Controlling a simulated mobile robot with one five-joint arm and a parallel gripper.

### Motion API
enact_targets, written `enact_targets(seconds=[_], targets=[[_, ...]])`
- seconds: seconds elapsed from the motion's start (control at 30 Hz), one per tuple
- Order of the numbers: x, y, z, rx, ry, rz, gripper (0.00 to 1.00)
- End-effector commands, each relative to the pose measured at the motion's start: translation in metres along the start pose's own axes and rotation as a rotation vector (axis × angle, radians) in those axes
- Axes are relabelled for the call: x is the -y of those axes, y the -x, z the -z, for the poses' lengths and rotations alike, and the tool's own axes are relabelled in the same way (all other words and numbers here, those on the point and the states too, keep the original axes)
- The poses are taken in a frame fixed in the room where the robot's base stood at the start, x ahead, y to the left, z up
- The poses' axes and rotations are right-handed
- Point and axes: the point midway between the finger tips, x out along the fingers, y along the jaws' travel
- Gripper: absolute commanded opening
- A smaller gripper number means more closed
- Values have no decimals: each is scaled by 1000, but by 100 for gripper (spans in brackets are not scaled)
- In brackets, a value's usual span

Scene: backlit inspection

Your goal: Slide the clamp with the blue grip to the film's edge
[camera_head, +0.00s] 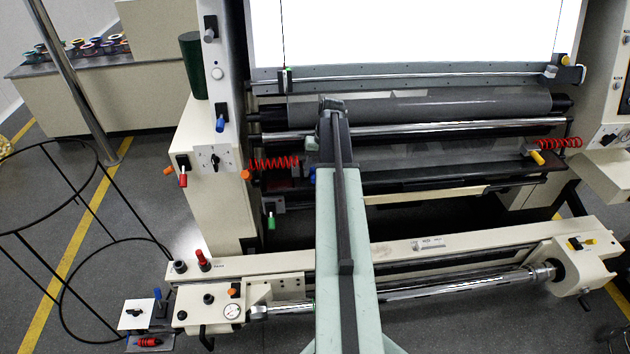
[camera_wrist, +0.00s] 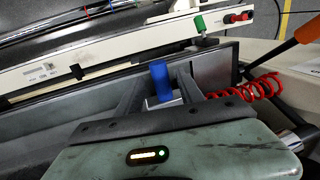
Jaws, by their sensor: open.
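The clamp's blue grip (camera_wrist: 160,80) stands between the two fingers of my gripper (camera_wrist: 159,73) in the wrist view. The fingers are apart, one on each side of it; whether either touches it I cannot tell. In the head view only a small part of the blue grip (camera_head: 312,176) shows, left of my arm, and my fingers are hidden behind the arm. A red coiled hose (camera_head: 273,163) lies left of this clamp; it also shows in the wrist view (camera_wrist: 245,90). A greyish film (camera_head: 420,150) seems to hang between the rollers; its edge near the clamp is unclear.
A second clamp with a yellow grip (camera_head: 537,157) sits on the right by another red coil. Other knobs are blue (camera_head: 220,124), green (camera_head: 270,221) and orange (camera_head: 246,174). A chrome roller (camera_head: 450,129) runs above the clamps. A lower beam (camera_head: 430,244) crosses in front.

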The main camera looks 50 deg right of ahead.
Motion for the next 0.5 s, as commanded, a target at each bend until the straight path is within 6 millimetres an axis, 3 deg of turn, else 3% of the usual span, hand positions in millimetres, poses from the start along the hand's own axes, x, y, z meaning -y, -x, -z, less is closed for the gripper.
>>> enact_targets(seconds=[0.03,0.3,0.43,0.5], targets=[[0,-9,0,0,1,0,44],[1,-7,0,0,2,0,42],[2,-7,0,0,2,0,5],[2,-7,0,0,2,0,0]])
